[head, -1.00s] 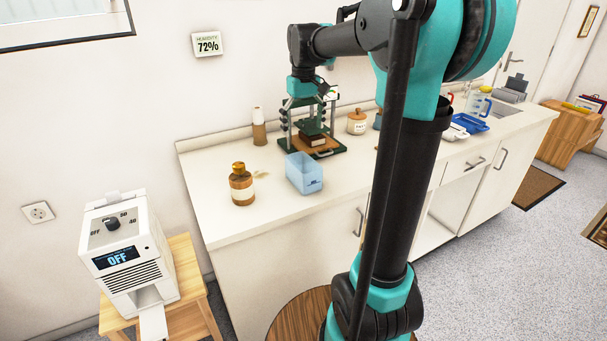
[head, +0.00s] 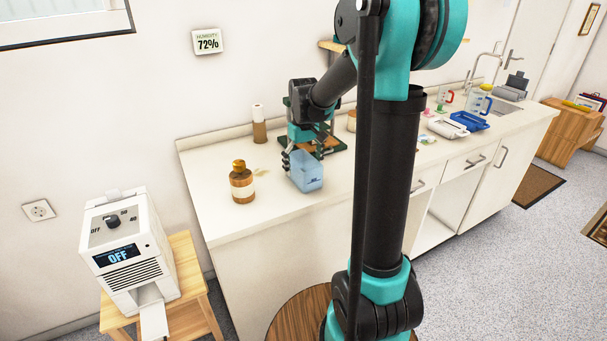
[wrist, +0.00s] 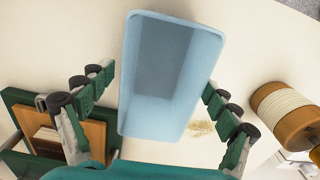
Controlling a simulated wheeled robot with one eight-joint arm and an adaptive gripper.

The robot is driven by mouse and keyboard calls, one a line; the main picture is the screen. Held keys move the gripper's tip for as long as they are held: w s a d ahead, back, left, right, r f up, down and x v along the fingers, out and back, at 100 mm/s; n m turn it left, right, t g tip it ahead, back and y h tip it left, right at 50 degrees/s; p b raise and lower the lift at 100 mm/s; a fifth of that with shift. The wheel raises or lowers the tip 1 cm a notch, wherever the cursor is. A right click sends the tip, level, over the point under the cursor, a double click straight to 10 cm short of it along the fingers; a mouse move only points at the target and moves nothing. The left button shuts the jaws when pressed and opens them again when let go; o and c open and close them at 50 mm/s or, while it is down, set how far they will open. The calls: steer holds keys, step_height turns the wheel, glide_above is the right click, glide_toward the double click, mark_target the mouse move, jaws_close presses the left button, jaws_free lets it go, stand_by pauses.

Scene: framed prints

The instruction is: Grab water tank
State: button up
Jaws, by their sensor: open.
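My gripper (head: 300,158) is over the tank from behind, fingers pointing down. In the wrist view my gripper (wrist: 165,105) is open, with one finger on each side of the tank. Gaps show between the fingers and the walls. The far finger is partly hidden in the head view.
A green press frame (head: 333,148) with a wooden base stands just behind the tank. A tan-and-white bottle (head: 259,123) is at the back. The white counter (head: 220,215) is clear at the front left.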

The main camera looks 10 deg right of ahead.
steer(key=shift+f, duration=1.1)
steer(key=c, duration=1.3)
